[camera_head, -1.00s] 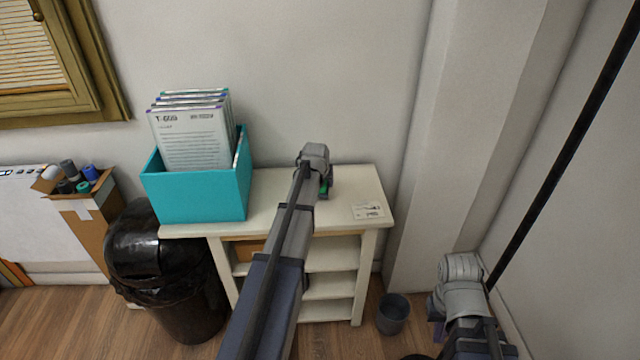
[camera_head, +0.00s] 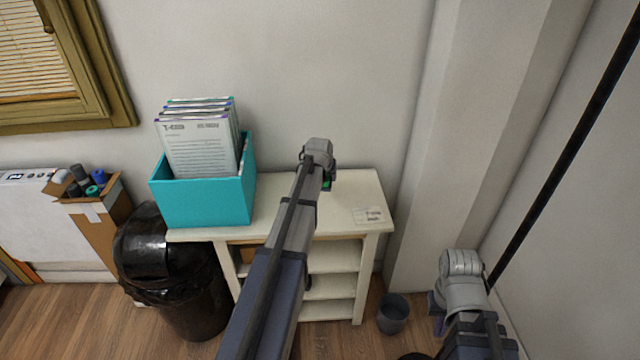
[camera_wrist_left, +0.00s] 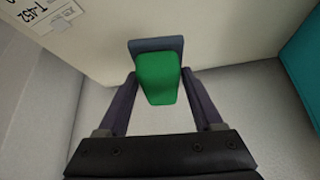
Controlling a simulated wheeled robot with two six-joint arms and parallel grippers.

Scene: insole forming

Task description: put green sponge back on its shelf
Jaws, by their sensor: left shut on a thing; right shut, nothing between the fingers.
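A green sponge (camera_wrist_left: 158,80) is held between the two fingers of my left gripper (camera_wrist_left: 160,92) in the left wrist view. A flat blue-grey piece (camera_wrist_left: 145,45) shows at its far end; I cannot tell whether it is part of the sponge. In the head view my left gripper (camera_head: 328,180) is over the white shelf unit (camera_head: 283,213), mostly hidden by its own wrist, with only a speck of green showing. I cannot tell whether the sponge touches the top. My right gripper (camera_head: 437,318) is low at the right, shut and empty, partly hidden by its wrist.
A teal box (camera_head: 203,203) of documents stands on the unit's left end, and a label card (camera_head: 367,215) lies at its front right. A black bin (camera_head: 180,275) stands to the left, a grey cup-shaped bin (camera_head: 392,314) on the floor to the right. The lower shelves are partly hidden.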

